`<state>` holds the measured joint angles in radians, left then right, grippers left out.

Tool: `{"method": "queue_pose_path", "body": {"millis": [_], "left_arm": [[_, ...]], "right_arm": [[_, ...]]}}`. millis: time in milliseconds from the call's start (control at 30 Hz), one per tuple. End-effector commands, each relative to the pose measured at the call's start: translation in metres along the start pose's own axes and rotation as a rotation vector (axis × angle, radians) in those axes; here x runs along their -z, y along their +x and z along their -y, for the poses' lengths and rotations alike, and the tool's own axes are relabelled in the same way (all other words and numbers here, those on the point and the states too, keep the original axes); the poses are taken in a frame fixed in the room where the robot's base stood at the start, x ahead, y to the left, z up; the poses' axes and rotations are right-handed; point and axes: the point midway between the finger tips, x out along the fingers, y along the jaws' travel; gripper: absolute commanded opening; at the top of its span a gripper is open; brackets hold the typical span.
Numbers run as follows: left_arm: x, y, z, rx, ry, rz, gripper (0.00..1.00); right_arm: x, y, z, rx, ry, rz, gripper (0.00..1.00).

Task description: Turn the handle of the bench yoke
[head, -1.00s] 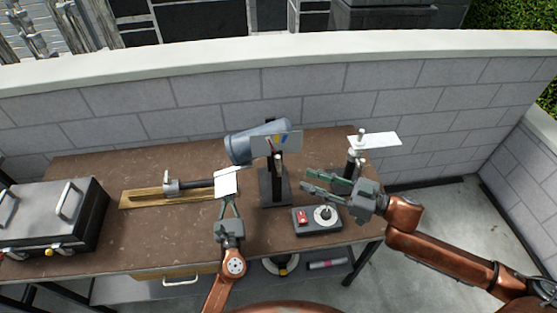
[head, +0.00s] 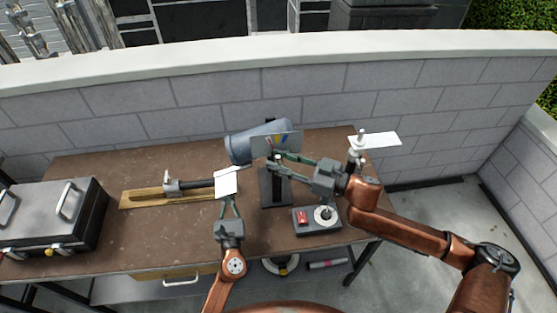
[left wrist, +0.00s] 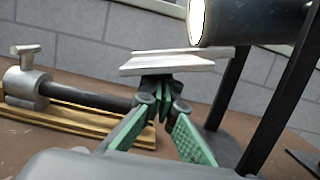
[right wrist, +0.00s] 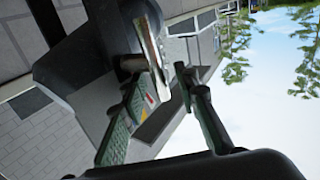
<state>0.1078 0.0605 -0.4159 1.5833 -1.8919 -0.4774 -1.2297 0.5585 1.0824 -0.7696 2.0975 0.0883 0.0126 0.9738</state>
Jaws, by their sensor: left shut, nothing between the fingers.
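The bench yoke is a black stand (head: 268,190) on the bench carrying a grey cylindrical lamp head (head: 240,148) and a side plate (head: 285,146) with coloured marks. My right gripper (head: 274,160) is open in front of the plate, its fingers pointing left and covering the handle area. In the right wrist view, the plate edge (right wrist: 150,60) shows beyond the spread fingers (right wrist: 165,100); I cannot tell whether they touch it. My left gripper (head: 229,201) is shut and empty just below a white flag-like plate (head: 226,183). The left wrist view shows the lamp's bright front (left wrist: 197,20).
A rod clamp (head: 173,186) on a wooden board lies left of the stand. A control box (head: 303,217) with a red switch and dial sits under my right arm. A post with a white plate (head: 380,139) stands at right. A grey case (head: 50,215) is far left.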

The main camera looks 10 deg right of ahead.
Motion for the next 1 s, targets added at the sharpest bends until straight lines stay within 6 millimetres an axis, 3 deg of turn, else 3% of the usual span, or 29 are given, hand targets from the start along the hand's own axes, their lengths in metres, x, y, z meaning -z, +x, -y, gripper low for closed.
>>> {"method": "queue_pose_path", "body": {"millis": [333, 733, 1000], "left_arm": [[0.0000, 0.0000, 0.0001, 0.000, 0.000, 0.000, 0.00], [0.0000, 0.0000, 0.0001, 0.000, 0.000, 0.000, 0.00], [0.0000, 0.0000, 0.0000, 0.000, 0.000, 0.000, 0.00]], "right_arm": [[-0.0003, 0.0034, -0.0001, 0.000, 0.000, 0.001, 0.27], [-0.0002, 0.0031, -0.0003, -0.001, 0.000, 0.001, 0.00], [-0.0002, 0.0031, -0.0004, -0.001, -0.001, 0.001, 0.00]]}}
